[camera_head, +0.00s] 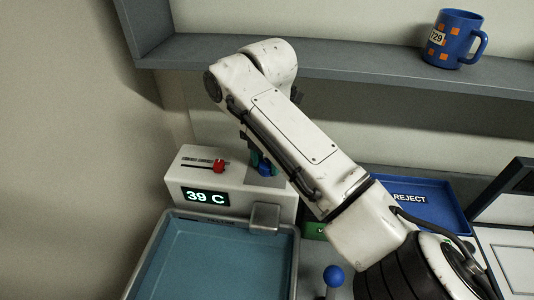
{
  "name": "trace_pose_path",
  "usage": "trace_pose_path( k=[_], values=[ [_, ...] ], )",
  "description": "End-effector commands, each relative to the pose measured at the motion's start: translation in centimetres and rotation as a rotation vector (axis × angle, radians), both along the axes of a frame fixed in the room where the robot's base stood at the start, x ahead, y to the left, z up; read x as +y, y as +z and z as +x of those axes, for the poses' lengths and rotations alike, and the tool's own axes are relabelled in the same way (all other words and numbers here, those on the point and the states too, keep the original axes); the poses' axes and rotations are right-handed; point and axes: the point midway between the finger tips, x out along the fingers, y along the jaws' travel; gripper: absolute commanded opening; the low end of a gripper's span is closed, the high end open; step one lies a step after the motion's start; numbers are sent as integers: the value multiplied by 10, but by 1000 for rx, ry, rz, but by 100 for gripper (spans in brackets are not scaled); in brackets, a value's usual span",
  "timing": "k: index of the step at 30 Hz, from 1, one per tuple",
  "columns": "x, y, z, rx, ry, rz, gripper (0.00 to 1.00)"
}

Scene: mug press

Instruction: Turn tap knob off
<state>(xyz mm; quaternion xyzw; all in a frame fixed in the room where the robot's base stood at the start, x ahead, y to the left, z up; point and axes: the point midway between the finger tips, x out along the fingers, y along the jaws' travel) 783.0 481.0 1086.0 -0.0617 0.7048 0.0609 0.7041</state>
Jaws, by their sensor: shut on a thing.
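The tap unit (240,190) is a white box behind the basin, with a grey spout (265,217) on its front. A small blue tap knob (265,170) sits on its top at the right. My gripper (262,160) points down at the knob and is shut on it. My arm hides most of the gripper and part of the knob, so the knob's turn angle cannot be read. No water stream can be made out under the spout.
A red slider (219,166) and a 39 C display (206,197) are on the tap unit. The blue-grey basin (165,275) lies in front. A blue REJECT tray (440,205) is at right. A blue mug (455,38) with orange squares stands on the shelf (350,62). A blue-ball lever (333,276) stands beside the basin.

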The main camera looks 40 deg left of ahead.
Motion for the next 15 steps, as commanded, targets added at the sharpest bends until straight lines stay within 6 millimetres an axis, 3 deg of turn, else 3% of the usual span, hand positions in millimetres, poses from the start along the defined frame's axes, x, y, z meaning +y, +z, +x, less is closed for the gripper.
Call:
trace_pose_path(
  k=[15],
  values=[
    [0,1,1,-2,188,3,7]
  ],
)
